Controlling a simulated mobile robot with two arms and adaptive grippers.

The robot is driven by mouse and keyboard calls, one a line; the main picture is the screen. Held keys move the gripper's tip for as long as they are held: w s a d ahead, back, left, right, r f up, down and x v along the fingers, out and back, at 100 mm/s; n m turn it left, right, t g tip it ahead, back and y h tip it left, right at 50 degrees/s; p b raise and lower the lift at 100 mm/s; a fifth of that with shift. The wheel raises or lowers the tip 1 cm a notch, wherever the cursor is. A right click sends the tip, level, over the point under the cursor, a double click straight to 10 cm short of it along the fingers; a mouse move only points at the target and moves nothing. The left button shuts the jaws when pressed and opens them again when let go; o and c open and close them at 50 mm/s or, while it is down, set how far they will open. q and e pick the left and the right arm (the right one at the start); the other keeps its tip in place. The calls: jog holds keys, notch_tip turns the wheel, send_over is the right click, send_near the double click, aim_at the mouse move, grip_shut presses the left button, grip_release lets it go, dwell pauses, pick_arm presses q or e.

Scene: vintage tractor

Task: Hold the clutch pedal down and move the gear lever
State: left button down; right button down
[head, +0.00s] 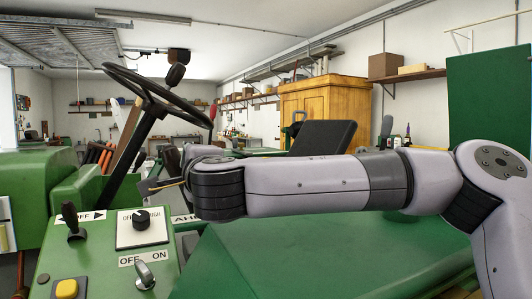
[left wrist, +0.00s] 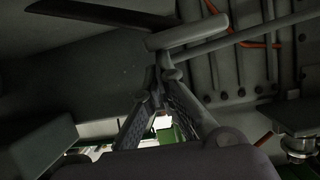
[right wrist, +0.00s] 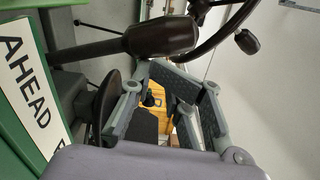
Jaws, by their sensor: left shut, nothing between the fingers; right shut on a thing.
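In the left wrist view a grey pedal pad on a rod (left wrist: 187,34), apparently the clutch pedal, is just beyond my left gripper (left wrist: 160,80). That gripper is shut and empty, its fingertips at or close under the pad; I cannot tell whether they touch. In the right wrist view the gear lever has a dark brown grip (right wrist: 162,38) beside the AHEAD plate (right wrist: 28,90). My right gripper (right wrist: 148,68) is shut on it, though the contact is partly hidden. In the head view my right gripper (head: 165,184) is mostly hidden by its wrist; my left gripper is out of sight.
The black steering wheel (head: 150,85) rises at the left and shows close to the right gripper in its wrist view (right wrist: 220,32). A green panel with switches (head: 143,222) stands in front. Several rods and an orange line (left wrist: 262,43) run near the left gripper.

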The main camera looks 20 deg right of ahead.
pick_arm(q)
jog(key=shift+f, duration=0.15)
pick_arm(e)
jog(key=s+d, duration=0.1)
jog(key=s, duration=1)
jog(key=s+d, duration=0.2)
jog(key=s, duration=0.9)
jog(key=shift+s+d+r, duration=0.25)
jog(key=shift+s+r, duration=0.05)
jog(key=shift+r, duration=0.1)
jog(key=shift+r, duration=0.1)
